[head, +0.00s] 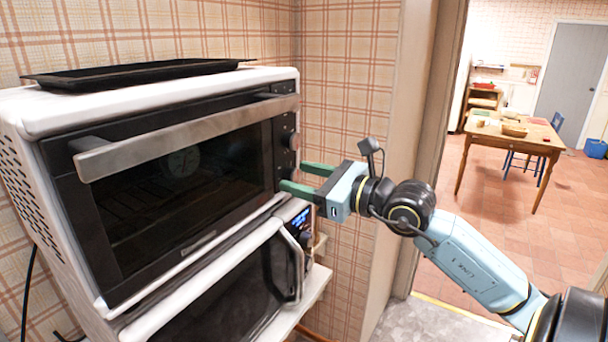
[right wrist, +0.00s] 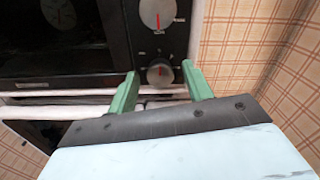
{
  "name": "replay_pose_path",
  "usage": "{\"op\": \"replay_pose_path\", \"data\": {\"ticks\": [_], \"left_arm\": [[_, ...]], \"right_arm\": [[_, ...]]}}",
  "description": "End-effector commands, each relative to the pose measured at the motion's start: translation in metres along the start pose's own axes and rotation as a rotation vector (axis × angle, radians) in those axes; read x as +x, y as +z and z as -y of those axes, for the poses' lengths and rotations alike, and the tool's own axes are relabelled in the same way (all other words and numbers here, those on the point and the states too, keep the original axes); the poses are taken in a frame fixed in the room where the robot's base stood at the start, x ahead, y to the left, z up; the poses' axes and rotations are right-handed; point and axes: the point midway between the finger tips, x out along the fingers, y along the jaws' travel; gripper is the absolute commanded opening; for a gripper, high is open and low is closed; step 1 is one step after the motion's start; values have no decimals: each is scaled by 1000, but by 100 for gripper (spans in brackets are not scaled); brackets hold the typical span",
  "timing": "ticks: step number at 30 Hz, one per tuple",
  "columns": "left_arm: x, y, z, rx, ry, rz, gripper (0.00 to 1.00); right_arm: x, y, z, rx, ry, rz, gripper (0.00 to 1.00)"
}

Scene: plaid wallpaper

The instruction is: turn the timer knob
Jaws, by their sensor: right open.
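The oven (head: 190,150) has a dark control strip with round knobs down its right side. In the right wrist view, a lower knob (right wrist: 160,73) with a red mark shows between my fingertips, and a larger knob (right wrist: 157,12) sits above it. The labels are too small to tell which is the timer knob. My right gripper (head: 292,175) is open at the lower part of the strip. Its green fingers (right wrist: 159,70) stand on either side of the lower knob. I cannot tell whether they touch it. My left gripper is out of view.
A black tray (head: 135,73) lies on top of the oven. A microwave (head: 225,300) stands below it on a white shelf. The plaid wall (head: 350,70) is close on the right. A doorway leads to a room with a wooden table (head: 505,135).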

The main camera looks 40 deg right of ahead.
Motion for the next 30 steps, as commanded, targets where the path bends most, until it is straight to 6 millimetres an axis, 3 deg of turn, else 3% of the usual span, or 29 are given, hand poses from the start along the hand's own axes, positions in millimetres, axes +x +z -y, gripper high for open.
{"op": "replay_pose_path", "data": {"ticks": [8,18,30], "left_arm": [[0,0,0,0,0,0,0],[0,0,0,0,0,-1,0],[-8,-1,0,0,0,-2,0]], "right_arm": [[1,0,0,0,0,0,50],[1,0,0,0,0,0,6],[1,2,0,82,0,1,6]]}}
